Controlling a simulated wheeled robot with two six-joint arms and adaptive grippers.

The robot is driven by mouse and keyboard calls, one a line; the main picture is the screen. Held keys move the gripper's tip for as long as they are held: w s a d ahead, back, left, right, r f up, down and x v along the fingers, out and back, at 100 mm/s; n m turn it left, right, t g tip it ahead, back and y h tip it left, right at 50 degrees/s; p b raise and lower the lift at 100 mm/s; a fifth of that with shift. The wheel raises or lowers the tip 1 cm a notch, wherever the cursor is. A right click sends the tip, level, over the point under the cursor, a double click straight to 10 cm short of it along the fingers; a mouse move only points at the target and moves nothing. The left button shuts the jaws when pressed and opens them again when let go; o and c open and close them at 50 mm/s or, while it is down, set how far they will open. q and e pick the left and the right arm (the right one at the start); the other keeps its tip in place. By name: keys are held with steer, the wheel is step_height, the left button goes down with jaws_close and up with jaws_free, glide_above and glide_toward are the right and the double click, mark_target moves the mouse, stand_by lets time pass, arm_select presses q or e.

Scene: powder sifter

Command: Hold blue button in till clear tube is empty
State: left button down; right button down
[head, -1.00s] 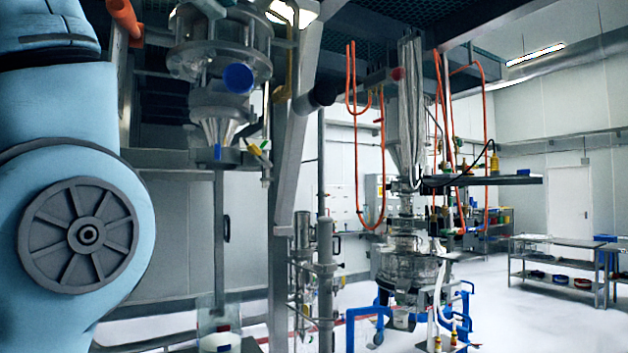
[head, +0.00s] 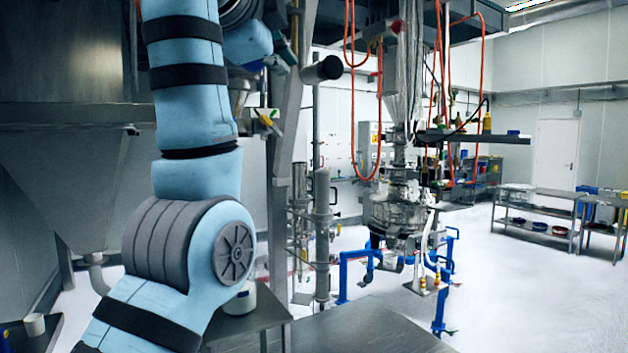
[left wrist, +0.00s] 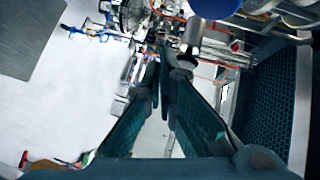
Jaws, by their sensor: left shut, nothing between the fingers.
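My left gripper (left wrist: 163,65) is shut and empty in the left wrist view, its dark green fingers meeting at the tips. A blue rounded part (left wrist: 215,7) shows beyond the fingers at the top edge; I cannot tell whether it is the blue button. In the head view my left arm rises from the bottom left and bends toward the sifter frame, hiding most of that machine. A pale funnel part (head: 240,92) shows just behind my wrist. I cannot make out the clear tube for certain. My right gripper is not in view.
A grey post (head: 287,150) stands right of my arm. Further back is a machine on blue legs (head: 400,205) with orange hoses. The white floor at right is open.

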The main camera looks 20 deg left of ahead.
arm_select(q)
steer(key=w+f+n+g, duration=0.1)
steer(key=w+f, duration=0.3)
steer(key=f, duration=0.6)
steer(key=w+f+n+g, duration=0.1)
steer(key=w+f, duration=0.3)
steer(key=f, duration=0.7)
steer(key=w+f+n+g, duration=0.1)
steer(key=w+f, duration=0.4)
steer(key=f, duration=0.6)
steer(key=shift+n+g+h, duration=0.3)
steer(key=shift+n, duration=0.1)
